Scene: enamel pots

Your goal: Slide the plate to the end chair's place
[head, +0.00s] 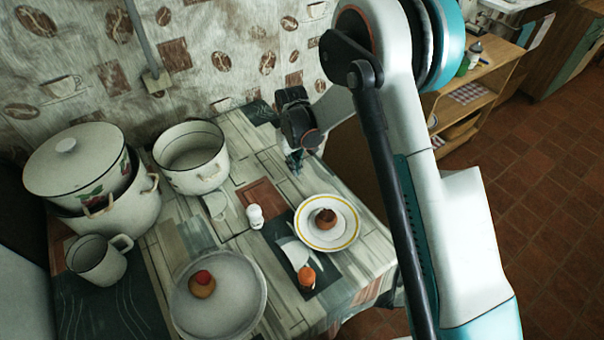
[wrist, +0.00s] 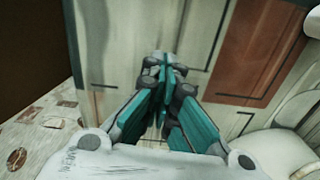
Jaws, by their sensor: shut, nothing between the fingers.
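A white plate with a yellow rim (head: 304,237) lies on the right part of the table, with a small brown cake (head: 325,219) on it. A larger pale round dish (head: 240,312) lies at the front, bearing a cake with a red top (head: 202,284). I cannot tell for sure which dish is meant. My gripper (head: 294,162) is behind the yellow-rimmed plate, near the table's back right edge, apart from it. In the wrist view its teal fingers (wrist: 163,76) are together and empty, pointing at the tabletop. No chair shows.
A lidded pot (head: 75,165), an open white pot (head: 192,158) and a mug (head: 97,262) stand at the left. The patterned wall is close behind the table.

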